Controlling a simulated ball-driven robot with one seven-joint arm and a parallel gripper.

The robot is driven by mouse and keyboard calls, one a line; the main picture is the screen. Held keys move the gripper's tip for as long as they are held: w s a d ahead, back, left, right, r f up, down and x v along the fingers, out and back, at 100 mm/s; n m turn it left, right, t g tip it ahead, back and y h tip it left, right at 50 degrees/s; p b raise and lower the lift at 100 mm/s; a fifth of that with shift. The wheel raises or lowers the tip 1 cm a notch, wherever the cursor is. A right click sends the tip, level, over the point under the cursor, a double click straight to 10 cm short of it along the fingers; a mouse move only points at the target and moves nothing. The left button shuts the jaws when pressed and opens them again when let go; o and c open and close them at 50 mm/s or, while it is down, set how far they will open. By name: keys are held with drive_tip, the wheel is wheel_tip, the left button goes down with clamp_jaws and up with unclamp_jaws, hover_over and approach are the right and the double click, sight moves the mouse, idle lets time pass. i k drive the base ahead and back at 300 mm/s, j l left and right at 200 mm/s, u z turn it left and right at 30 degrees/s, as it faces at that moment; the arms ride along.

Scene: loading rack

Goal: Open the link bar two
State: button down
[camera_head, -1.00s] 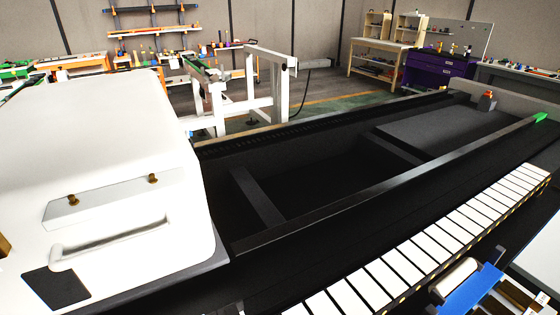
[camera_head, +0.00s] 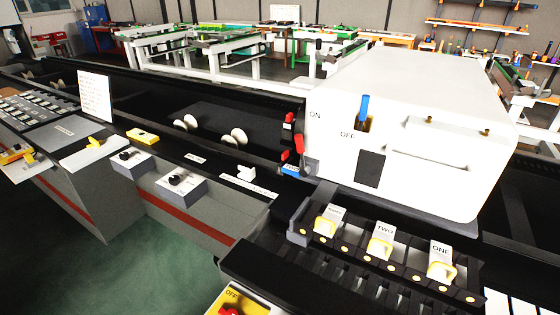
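The link bar two (camera_head: 382,240) is a white plate marked TWO with a yellow loop handle, at the lower right of the head view. It sits in the middle of a row of three, on a black rack. The bar marked ONE (camera_head: 440,262) is to its right. A third like bar (camera_head: 328,220) is to its left; its label is too small to read surely. Whether bar two is open or shut I cannot tell. My gripper is not in view.
A large white housing (camera_head: 420,110) with ON and OFF marks and a blue lever (camera_head: 364,108) stands behind the bars. Red levers (camera_head: 299,145) are at its left. A yellow OFF panel (camera_head: 232,302) is at the bottom. Green floor (camera_head: 150,270) at lower left is clear.

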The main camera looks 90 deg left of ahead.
sight(380, 246)
drive_tip(key=k+l+u, duration=0.1)
drive_tip(key=u, duration=1.45)
drive_tip(key=i+j+u, duration=0.25)
drive_tip(key=i, duration=0.2)
drive_tip(key=i+l+u, duration=0.1)
drive_tip(key=i+u, duration=0.15)
drive_tip(key=i, duration=0.2)
